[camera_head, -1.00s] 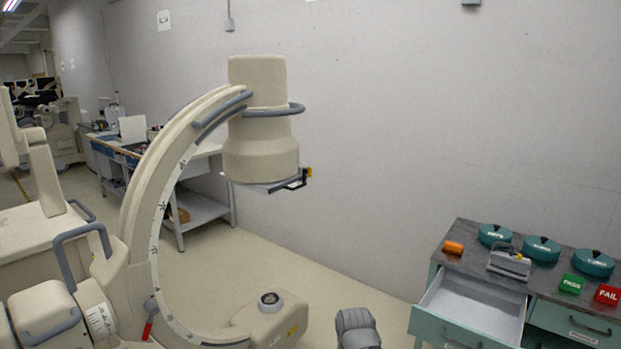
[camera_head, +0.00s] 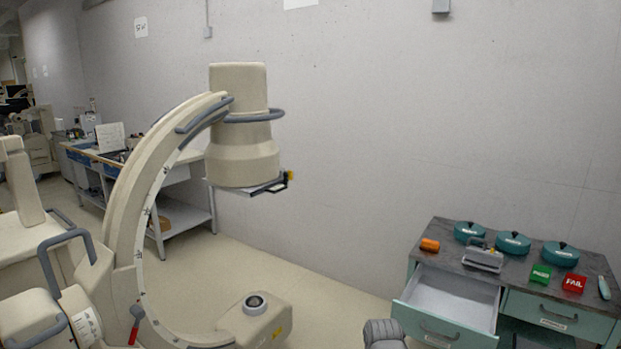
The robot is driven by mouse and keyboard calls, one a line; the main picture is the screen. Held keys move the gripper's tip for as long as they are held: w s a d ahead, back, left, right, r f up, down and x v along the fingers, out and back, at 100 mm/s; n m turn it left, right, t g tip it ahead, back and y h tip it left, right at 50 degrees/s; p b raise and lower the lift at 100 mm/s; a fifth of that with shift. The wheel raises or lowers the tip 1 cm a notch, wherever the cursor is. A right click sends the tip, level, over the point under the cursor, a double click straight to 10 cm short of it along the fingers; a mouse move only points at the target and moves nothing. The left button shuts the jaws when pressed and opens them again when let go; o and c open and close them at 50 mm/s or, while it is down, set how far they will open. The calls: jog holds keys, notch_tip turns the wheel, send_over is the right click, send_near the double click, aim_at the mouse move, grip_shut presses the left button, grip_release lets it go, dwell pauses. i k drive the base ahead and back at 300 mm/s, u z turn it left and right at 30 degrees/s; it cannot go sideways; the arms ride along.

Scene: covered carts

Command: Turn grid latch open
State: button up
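A cream C-arm (camera_head: 150,190) stands left of the middle, with its cylindrical head (camera_head: 240,125) at the top. A flat grid plate (camera_head: 250,187) sits under the head. A small yellow-orange piece, which looks like the grid latch (camera_head: 290,176), is at the plate's right end beside a dark handle. It is too small to tell which way it is turned. A grey ribbed part at the bottom edge may be mine. My gripper's fingers are not in view, and nothing touches the plate.
A teal cart (camera_head: 590,322) at right has an open, empty-looking drawer (camera_head: 450,300). On its top are teal round containers (camera_head: 513,243), a grey handled device (camera_head: 483,258), an orange item (camera_head: 429,245) and green and red blocks. Floor (camera_head: 335,290) between C-arm and cart is clear.

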aim_at(289, 173)
jog(key=z, duration=0.4)
jog(key=k, duration=0.5)
jog(key=z, duration=0.85)
jog(key=k, duration=0.65)
jog(key=z, duration=0.05)
jog(key=i, duration=1.15)
jog(key=u, duration=1.15)
jog(key=i, duration=1.45)
jog(key=u, duration=0.25)
